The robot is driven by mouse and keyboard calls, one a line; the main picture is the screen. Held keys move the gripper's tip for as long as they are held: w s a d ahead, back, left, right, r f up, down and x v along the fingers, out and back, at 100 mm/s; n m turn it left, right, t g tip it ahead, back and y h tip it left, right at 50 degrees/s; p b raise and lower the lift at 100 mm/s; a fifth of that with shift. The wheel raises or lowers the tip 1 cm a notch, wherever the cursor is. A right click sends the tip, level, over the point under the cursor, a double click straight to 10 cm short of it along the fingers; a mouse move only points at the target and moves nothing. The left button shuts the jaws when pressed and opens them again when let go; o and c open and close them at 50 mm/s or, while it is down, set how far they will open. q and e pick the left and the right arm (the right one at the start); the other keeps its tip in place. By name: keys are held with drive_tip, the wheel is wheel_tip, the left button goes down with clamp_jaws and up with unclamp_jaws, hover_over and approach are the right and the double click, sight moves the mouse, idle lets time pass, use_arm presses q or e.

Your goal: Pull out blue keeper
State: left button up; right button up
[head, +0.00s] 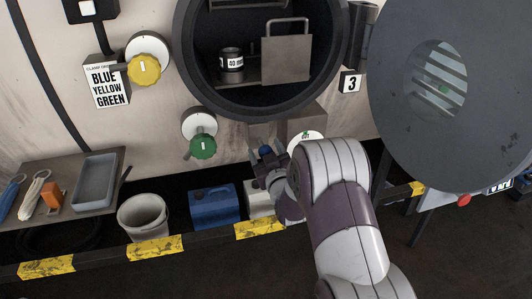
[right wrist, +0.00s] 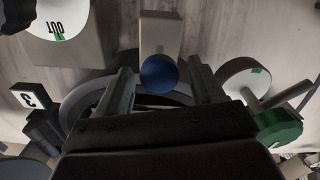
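The blue keeper is a round blue knob (right wrist: 160,74) on a grey block (right wrist: 160,32) in the right wrist view. In the head view a bit of blue (head: 266,150) shows at the tip of my right gripper (head: 265,163), below the round vessel opening. In the right wrist view, the two fingers of my right gripper (right wrist: 161,85) stand wide apart, one on each side of the knob in the picture. Gaps show between the knob and both fingers. How deep the knob sits between them is hard to tell. My left gripper is not in view.
A green knob (head: 203,147) and yellow knob (head: 144,70) are on the panel at left. A sign (head: 107,87) reads blue, yellow, green. The round door (head: 400,120) hangs open at right. A bucket (head: 144,215) and blue container (head: 214,207) stand below.

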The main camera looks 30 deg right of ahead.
drive_tip(key=shift+f, duration=0.1)
drive_tip(key=v, duration=1.2)
drive_tip(key=shift+s+p, duration=0.3)
drive_tip(key=shift+s, duration=0.1)
